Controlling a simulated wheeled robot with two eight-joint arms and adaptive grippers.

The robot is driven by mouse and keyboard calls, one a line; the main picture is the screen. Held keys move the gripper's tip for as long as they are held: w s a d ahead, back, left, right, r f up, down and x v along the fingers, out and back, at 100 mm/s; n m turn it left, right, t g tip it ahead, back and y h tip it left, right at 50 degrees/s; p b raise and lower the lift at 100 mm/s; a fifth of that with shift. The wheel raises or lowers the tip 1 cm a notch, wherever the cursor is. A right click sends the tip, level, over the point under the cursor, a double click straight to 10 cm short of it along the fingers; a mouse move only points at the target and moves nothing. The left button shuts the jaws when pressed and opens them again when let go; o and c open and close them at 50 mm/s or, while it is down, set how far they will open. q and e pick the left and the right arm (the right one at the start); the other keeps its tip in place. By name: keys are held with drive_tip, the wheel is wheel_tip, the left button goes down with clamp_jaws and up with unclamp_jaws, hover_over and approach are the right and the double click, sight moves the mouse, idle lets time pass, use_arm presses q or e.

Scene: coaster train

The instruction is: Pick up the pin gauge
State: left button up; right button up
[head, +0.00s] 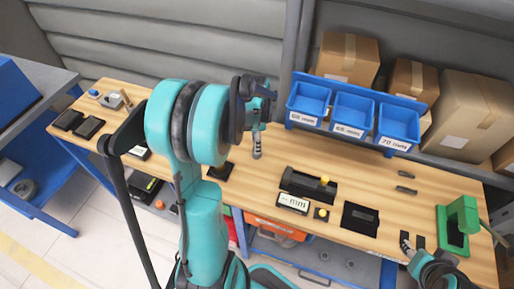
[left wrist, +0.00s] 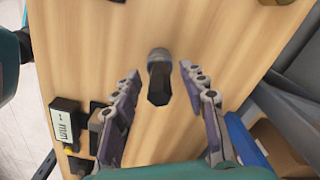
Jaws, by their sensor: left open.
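A small grey and black cylindrical piece, which looks like the pin gauge (head: 257,147), is on the wooden bench below my left gripper (head: 258,112). In the left wrist view the pin gauge (left wrist: 159,78) has a rounded grey end and a dark narrower end. My left gripper (left wrist: 160,76) is open, with a finger on each side of the piece and a gap on both sides. I cannot tell how high the fingers are above the bench. My right gripper (head: 414,244) is at the lower right by the bench's front edge; its jaws are too small to read.
Blue labelled bins (head: 309,99) stand behind, with cardboard boxes (head: 348,58). A green press-like stand (head: 455,225) is at the right. Bare wood surrounds the piece.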

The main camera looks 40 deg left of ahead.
use_arm(q)
clamp_jaws()
